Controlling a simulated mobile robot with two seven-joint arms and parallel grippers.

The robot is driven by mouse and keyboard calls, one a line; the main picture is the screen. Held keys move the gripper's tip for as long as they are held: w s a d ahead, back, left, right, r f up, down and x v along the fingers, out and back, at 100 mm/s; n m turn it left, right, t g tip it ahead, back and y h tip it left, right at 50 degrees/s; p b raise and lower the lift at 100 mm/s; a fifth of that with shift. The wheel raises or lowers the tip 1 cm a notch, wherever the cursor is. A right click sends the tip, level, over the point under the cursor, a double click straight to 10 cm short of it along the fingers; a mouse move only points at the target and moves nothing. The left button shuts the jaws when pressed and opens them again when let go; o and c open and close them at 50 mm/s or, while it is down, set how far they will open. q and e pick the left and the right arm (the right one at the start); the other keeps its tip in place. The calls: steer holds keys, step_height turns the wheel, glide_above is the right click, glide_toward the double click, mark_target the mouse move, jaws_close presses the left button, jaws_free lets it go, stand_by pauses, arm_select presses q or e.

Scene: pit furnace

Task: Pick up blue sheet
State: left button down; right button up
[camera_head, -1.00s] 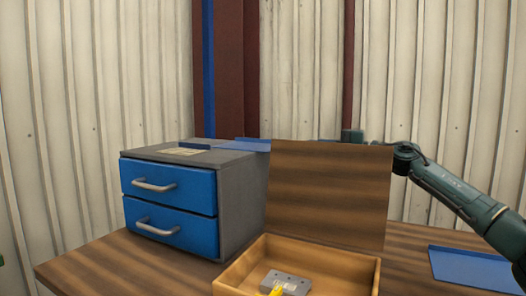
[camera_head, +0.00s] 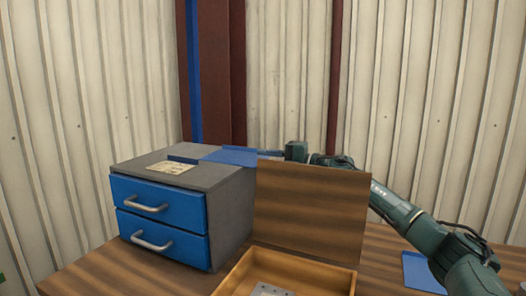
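A flat blue sheet (camera_head: 231,156) lies at the back right of the grey cabinet's top, reaching to or past its right edge. A second blue sheet (camera_head: 421,272) lies on the table at the right, partly hidden by my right arm. My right arm reaches in from the right behind the raised wooden lid. My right gripper (camera_head: 268,153) is at the right end of the sheet on the cabinet. Its fingers are small and partly hidden, so I cannot tell whether they are open, or whether they touch the sheet. My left gripper is not in view.
The grey cabinet (camera_head: 232,212) has two blue drawers, both shut. A paper label (camera_head: 171,167) and a small dark blue piece (camera_head: 182,160) are on its top. An open wooden box (camera_head: 235,277) with its lid (camera_head: 310,212) raised stands beside it, holding a grey metal block (camera_head: 270,290).

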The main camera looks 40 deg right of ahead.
steer(key=shift+w, duration=0.1)
jaws_close()
stand_by(0.6)
stand_by(0.5)
step_height(320, 180, up, 2)
steer(key=p, duration=0.2)
steer(key=shift+r+p, duration=0.25)
steer(key=shift+p, duration=0.1)
